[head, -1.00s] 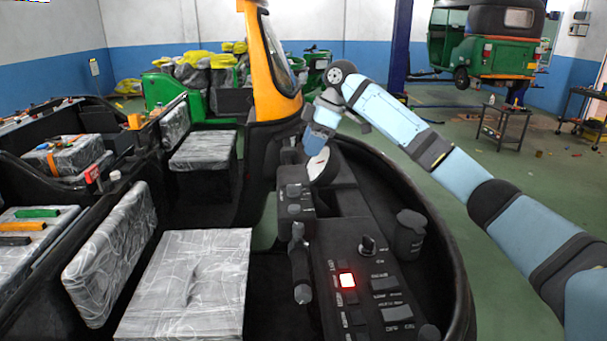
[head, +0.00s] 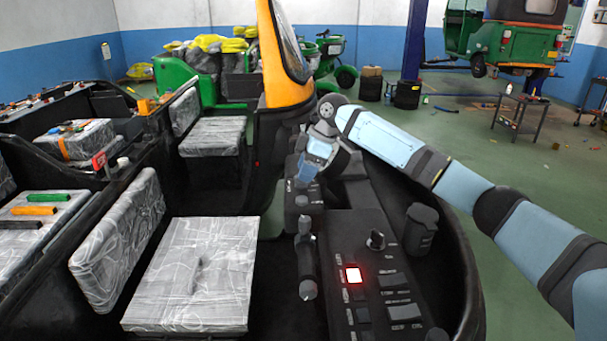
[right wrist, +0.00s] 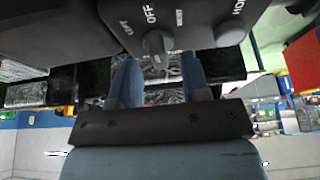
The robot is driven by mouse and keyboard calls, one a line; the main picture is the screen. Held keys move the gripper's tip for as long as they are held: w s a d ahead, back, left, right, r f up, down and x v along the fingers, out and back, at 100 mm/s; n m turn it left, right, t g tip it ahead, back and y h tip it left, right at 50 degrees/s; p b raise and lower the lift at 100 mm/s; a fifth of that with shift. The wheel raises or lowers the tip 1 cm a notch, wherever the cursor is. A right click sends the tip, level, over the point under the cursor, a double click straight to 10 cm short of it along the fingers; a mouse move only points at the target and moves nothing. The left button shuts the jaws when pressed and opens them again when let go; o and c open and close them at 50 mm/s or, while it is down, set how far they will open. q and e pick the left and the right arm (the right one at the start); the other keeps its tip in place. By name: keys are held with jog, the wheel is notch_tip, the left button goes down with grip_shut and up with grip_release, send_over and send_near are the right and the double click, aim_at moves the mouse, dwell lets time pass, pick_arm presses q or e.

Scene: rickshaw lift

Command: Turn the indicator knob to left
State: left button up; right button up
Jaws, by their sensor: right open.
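The indicator knob (right wrist: 158,42) is a dark grey knob on the underside-up control pod in the right wrist view. White lettering, with OFF readable, lies around it. My right gripper (right wrist: 159,68) is open, with one blue finger on each side of the knob's line and the tips close to it. Whether the fingers touch it I cannot tell. In the head view my right gripper (head: 304,178) is over the handlebar control pod (head: 301,215), and its wrist partly hides the pod. My left gripper is not in view.
A handlebar grip (head: 306,270) stands beside the panel. A wrapped seat (head: 190,270) is at the left. A round button (right wrist: 230,33) lies beside the indicator knob.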

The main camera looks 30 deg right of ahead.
jog(key=shift+x, duration=1.05)
